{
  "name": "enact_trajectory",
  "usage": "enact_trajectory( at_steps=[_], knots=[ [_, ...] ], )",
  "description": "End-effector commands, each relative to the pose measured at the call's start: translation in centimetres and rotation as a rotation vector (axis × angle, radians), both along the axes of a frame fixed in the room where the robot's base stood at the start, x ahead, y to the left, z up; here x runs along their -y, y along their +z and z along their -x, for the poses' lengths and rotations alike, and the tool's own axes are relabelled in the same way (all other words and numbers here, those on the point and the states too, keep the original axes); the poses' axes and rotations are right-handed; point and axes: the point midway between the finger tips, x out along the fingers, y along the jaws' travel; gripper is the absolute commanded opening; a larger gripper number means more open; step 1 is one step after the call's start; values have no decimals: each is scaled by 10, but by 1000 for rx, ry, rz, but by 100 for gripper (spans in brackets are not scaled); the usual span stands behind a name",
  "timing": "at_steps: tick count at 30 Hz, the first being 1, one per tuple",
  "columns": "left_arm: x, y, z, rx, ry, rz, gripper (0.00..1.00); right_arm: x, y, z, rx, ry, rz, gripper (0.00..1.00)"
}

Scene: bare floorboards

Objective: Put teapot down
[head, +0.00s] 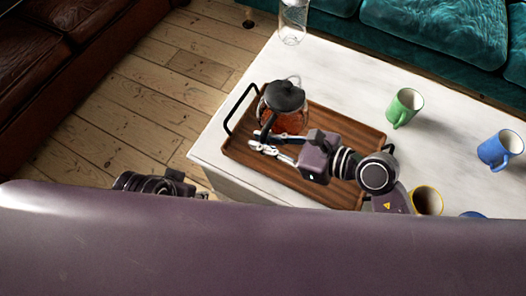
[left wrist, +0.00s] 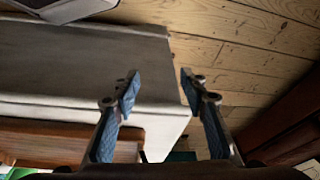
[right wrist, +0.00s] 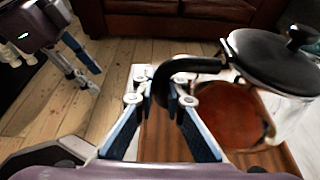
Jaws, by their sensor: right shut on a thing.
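The glass teapot (head: 284,98) has a black lid and holds reddish-brown tea. It is upright over the far left end of the wooden tray (head: 345,125), which lies on the white table. I cannot tell whether its base touches the tray. My right gripper (head: 264,143) is shut on the teapot's black handle (right wrist: 190,67). The teapot's glass body is at the right of the right wrist view, with the tray below. My left gripper (left wrist: 157,83) is open and empty, apart from the table's edge. In the head view its fingers are hidden.
A green mug (head: 402,108), a blue mug (head: 500,149) and a yellow mug (head: 427,200) stand on the white table (head: 345,72) right of the tray. A clear glass vessel (head: 292,22) stands at the far edge. A teal sofa (head: 440,35) is behind.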

Motion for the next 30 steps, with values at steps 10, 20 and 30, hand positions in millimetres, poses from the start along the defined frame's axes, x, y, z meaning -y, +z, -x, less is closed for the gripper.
enact_trajectory(
  at_steps=[10,20,30],
  knots=[
    [0,-16,-1,4,0,1,40,0,-36,-1,4,-2,-4,0],
    [2,-18,-8,31,-2,6,40,0,-54,-1,8,-1,-3,0],
    [3,-18,-12,45,-3,8,40,0,-56,-1,7,-1,-2,0]
  ],
)
